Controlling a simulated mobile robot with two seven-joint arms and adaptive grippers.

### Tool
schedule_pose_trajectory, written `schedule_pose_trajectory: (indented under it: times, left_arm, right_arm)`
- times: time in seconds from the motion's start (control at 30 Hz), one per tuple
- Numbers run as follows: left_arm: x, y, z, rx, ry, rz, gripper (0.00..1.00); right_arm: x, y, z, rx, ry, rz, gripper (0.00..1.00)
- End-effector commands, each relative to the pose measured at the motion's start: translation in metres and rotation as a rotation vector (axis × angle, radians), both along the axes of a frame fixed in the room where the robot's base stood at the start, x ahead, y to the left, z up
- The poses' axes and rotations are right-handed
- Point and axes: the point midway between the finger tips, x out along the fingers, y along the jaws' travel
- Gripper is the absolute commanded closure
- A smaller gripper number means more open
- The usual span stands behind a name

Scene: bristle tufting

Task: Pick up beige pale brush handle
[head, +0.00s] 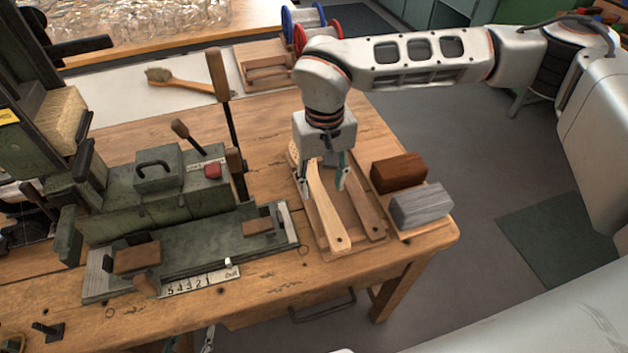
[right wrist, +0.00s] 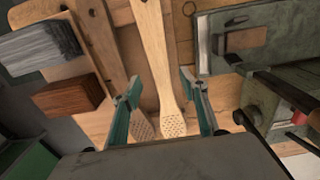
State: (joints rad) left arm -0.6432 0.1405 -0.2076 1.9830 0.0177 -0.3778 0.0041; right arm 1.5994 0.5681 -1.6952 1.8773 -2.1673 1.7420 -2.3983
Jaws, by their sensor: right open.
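The beige pale brush handle (head: 326,212) lies in a shallow wooden tray (head: 340,248) at the right end of the bench. In the right wrist view the pale handle (right wrist: 153,50) has a widened head full of small holes. My right gripper (head: 324,184) points down over its head end, open. In the right wrist view the fingers of the right gripper (right wrist: 163,115) stand apart, one on each side of the head, with no visible grip. A browner handle (head: 360,205) lies beside it in the tray. Small teal tips at the bottom edge may be my left gripper (head: 190,341); its state is unclear.
A red-brown block (head: 398,172) and a grey block (head: 421,206) sit right of the tray. A green tufting machine (head: 160,200) with upright levers stands to the left. A finished brush (head: 185,84) lies on a white surface behind. Spools (head: 303,28) stand at the back.

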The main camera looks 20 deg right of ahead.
Motion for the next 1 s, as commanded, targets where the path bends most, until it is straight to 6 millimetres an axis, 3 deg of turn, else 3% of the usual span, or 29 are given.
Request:
schedule_pose_trajectory:
  times: [0.2, 0.47, 0.5, 0.67, 1.0]
  left_arm:
    - [0.0, 0.0, -0.001, 0.0, 0.0, 0.0, 0.6]
    - [0.001, 0.0, 0.0, 0.001, -0.002, 0.0, 0.6]
    - [0.001, 0.0, 0.0, 0.001, -0.002, 0.0, 0.6]
    - [0.002, 0.0, 0.0, 0.001, -0.004, 0.001, 0.6]
    - [0.002, 0.0, 0.001, 0.0, -0.004, 0.001, 0.6]
  right_arm:
    - [-0.002, 0.002, -0.028, 0.002, 0.002, -0.001, 0.57]
    - [-0.001, 0.002, -0.031, 0.002, 0.0, -0.001, 0.57]
    - [-0.001, 0.002, -0.031, 0.002, 0.0, -0.001, 0.59]
    - [-0.001, 0.002, -0.031, 0.002, 0.0, -0.001, 1.0]
    - [-0.001, 0.002, -0.03, 0.002, 0.0, 0.0, 1.0]
